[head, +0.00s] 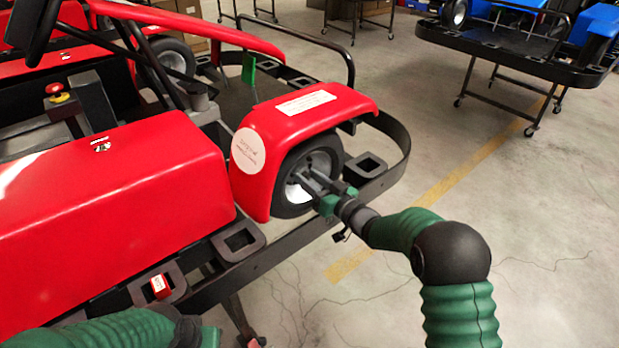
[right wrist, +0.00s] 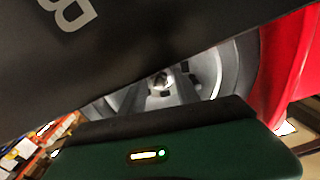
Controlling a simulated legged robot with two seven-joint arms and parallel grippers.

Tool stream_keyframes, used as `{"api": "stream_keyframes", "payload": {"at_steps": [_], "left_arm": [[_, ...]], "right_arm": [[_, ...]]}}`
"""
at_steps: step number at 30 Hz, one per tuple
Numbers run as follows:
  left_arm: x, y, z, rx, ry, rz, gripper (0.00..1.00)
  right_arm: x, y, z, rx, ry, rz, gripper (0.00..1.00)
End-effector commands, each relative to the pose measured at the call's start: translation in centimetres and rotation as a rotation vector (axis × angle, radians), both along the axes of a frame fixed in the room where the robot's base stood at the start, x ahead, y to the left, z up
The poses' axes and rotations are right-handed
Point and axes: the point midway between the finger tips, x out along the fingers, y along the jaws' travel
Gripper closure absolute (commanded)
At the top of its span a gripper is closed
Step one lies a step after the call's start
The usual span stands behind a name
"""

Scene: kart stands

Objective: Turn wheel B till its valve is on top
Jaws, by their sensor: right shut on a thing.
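Wheel B (head: 335,150) is a black tyre with a pale silver rim under the red fender of the red kart. My right gripper (head: 308,182) reaches in from the right and is shut on the wheel at its hub or spokes; the exact grip spot is hard to see. In the right wrist view the silver rim (right wrist: 207,68) shows with dark parts near the hub. I cannot make out the valve in either view. My left gripper (head: 211,337) shows only its green body at the bottom edge; its fingers are out of sight.
A dark stand rail (head: 290,243) runs below and around the wheel. A dark panel marked B (right wrist: 120,60) crosses the right wrist view. The red fender (head: 305,108) covers the wheel's top. A blue kart's stand (head: 510,52) is far right; the floor between is clear.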

Motion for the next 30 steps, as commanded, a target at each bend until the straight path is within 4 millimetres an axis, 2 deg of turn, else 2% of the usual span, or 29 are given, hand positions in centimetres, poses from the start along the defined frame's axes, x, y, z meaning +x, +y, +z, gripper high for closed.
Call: {"api": "stream_keyframes", "payload": {"at_steps": [5, 6, 7, 15, 19, 23, 30], "left_arm": [[0.0, 0.0, 0.0, 0.0, 0.0, 0.0, 0.74], [0.0, 0.0, 0.0, 0.0, 0.0, 0.0, 0.74], [0.0, 0.0, 0.0, 0.0, 0.0, 0.0, 0.74], [0.0, 0.0, 0.0, 0.0, 0.0, 0.0, 0.74], [0.0, 0.0, 0.2, 0.0, 0.0, 0.0, 0.74], [0.0, 0.0, 0.4, 0.0, 0.0, 0.0, 0.74], [0.0, 0.0, 0.9, 0.0, 0.0, 0.0, 0.74]], "right_arm": [[0.0, -0.1, -0.3, -0.003, 0.004, -0.001, 1.0], [0.0, -0.1, -0.3, -0.003, 0.004, -0.001, 0.61], [0.0, -0.1, -0.3, -0.003, 0.004, -0.001, 0.57], [-0.1, -0.1, -0.1, -0.002, 0.001, -0.002, 0.57], [-1.1, -1.0, 0.0, -0.003, 0.002, -0.003, 0.57], [-3.7, -3.0, 0.0, -0.002, 0.003, -0.005, 0.57], [-9.4, -7.1, -0.1, -0.002, 0.006, -0.006, 0.57]]}}
